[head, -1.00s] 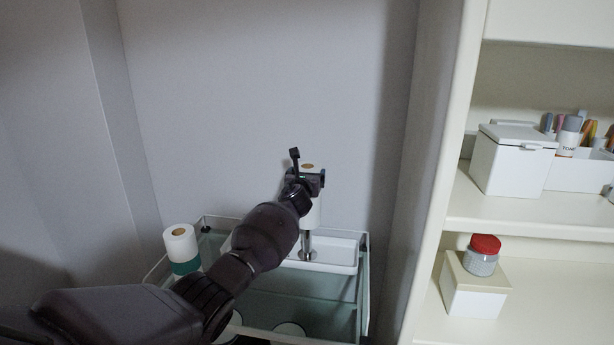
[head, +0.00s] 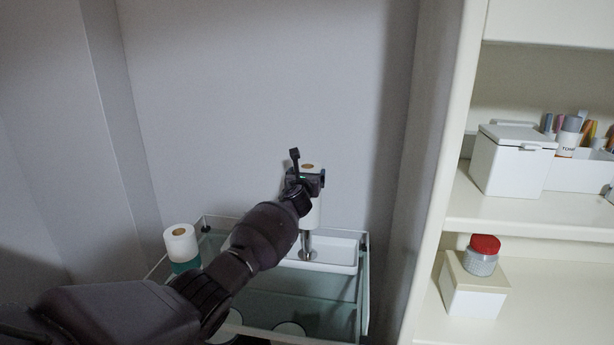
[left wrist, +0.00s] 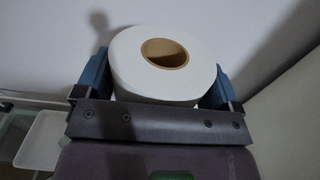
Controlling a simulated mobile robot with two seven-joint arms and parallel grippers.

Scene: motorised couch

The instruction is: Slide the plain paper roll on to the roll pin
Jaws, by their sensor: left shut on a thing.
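A plain white paper roll (head: 313,208) with a brown core is held upright by my left gripper (head: 308,177). In the left wrist view the roll (left wrist: 163,62) sits between the two fingers of the gripper (left wrist: 160,85), which are shut on its sides. The shiny metal roll pin (head: 307,243) stands on a white tray (head: 340,252), and its lower part shows just below the roll. The roll hides the pin's upper part. The pin's tip does not show in the core's opening, so I cannot tell how far the pin is inside. My right gripper is not in view.
Another white roll with a green lower part (head: 181,246) stands at the left of the glass-walled trolley (head: 364,290). On the right, shelves hold a white box (head: 511,160), pens and a red-lidded jar (head: 483,254). The grey wall (head: 250,90) is behind.

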